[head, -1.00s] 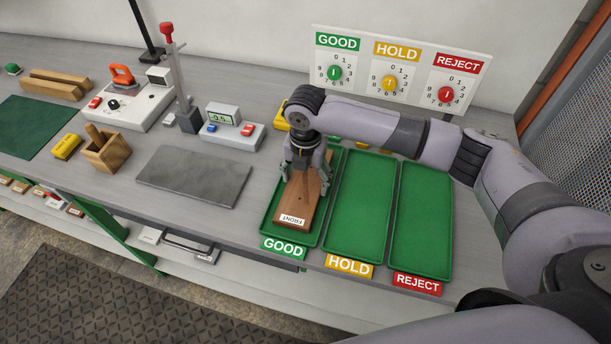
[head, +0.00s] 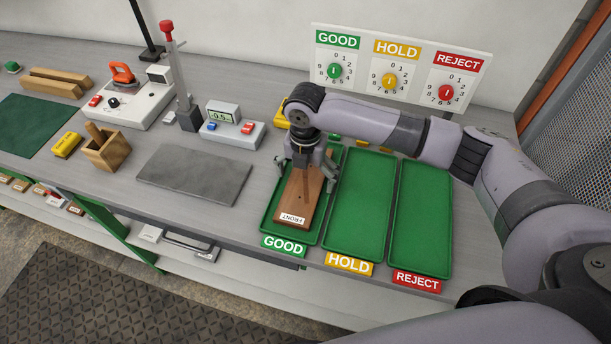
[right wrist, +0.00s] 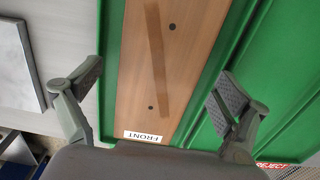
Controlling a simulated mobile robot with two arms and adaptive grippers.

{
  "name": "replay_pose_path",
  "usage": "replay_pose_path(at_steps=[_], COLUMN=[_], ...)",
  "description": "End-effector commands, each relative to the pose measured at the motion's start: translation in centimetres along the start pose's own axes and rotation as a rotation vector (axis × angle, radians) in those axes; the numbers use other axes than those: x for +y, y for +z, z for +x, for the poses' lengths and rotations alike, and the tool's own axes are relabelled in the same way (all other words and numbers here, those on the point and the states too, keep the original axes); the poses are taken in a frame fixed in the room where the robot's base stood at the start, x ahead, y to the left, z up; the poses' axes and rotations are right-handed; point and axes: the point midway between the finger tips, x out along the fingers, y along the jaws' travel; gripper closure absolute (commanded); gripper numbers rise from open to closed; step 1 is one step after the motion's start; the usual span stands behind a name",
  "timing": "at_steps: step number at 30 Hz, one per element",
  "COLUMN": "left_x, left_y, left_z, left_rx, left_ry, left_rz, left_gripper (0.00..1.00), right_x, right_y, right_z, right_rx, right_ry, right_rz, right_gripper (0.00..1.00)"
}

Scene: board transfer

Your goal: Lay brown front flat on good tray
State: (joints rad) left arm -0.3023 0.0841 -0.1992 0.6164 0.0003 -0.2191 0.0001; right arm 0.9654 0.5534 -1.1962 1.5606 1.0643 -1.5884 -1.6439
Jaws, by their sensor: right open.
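The brown front (head: 299,198) is a wooden board with a white FRONT label, lying flat in the green good tray (head: 267,226). In the right wrist view the board (right wrist: 190,45) shows two dark holes and a darker strip along its face. My right gripper (head: 305,172) is above the board with its fingers spread wide. In the right wrist view the fingers of this gripper (right wrist: 155,100) stand apart on either side of the board, not touching it. The far end of the board is partly hidden by the gripper in the head view. My left gripper is not in view.
The empty hold tray (head: 358,205) and reject tray (head: 421,220) stand to the right. A dial panel (head: 400,65) stands behind them. A grey slab (head: 195,174), a wooden box (head: 106,150) and a small display device (head: 232,127) are to the left.

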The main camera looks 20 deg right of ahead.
Motion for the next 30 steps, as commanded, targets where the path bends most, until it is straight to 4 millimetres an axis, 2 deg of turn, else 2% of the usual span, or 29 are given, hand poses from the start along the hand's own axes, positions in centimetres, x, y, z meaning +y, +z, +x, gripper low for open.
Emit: replay_pose_path(at_steps=[15,21,30], left_x=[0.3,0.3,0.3], left_y=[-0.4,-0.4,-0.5], left_z=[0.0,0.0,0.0], left_rx=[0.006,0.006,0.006], left_ry=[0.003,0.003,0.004], left_rz=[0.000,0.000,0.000], left_gripper=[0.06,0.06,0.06], right_x=[0.1,0.0,0.0], right_y=[0.1,0.0,0.0], right_z=[-9.8,-11.4,-11.6], right_rx=[-0.002,-0.001,0.000], right_ry=[0.004,0.001,0.001], right_rz=[0.000,-0.001,0.000], right_gripper=[0.06,0.06,0.06])
